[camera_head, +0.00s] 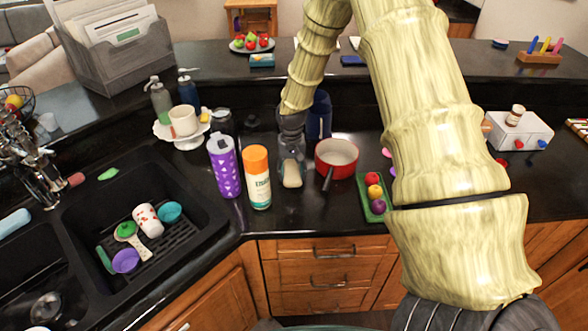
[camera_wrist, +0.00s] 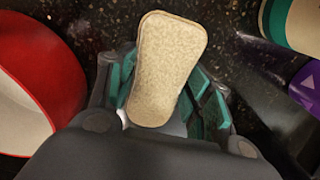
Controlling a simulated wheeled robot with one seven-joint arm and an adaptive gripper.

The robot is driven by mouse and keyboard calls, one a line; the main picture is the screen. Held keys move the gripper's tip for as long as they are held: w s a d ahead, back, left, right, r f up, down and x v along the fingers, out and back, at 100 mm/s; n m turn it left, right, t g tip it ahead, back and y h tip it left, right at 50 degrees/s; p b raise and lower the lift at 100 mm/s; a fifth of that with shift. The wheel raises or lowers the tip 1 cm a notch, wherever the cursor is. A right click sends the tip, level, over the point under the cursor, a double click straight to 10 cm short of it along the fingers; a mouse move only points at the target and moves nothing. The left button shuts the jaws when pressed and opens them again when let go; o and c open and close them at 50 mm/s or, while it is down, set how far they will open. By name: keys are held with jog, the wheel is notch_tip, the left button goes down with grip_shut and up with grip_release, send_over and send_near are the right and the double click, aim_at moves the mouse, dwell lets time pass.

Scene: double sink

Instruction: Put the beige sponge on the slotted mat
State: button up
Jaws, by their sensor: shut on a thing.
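The beige sponge (camera_head: 292,176) is held upright between the fingers of my gripper (camera_head: 292,160), over or on the dark counter between an orange-capped can and a red pot. I cannot tell whether its lower end touches the counter. In the wrist view the sponge (camera_wrist: 168,66) sits between the teal finger pads of my gripper (camera_wrist: 162,85), which is shut on it. The black slotted mat (camera_head: 182,238) lies in the right sink basin at the left, well away from my gripper. Cups and utensils cover part of the mat.
The red pot (camera_head: 336,155) stands close right of my gripper; the orange-capped can (camera_head: 257,180) and purple tumbler (camera_head: 223,168) stand left. On the mat are a red-spotted white cup (camera_head: 147,220), a teal cup (camera_head: 170,212) and a purple cup (camera_head: 125,261). The mat's right part looks clear.

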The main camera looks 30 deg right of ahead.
jog(key=shift+f, duration=0.3)
jog(key=o, duration=0.8)
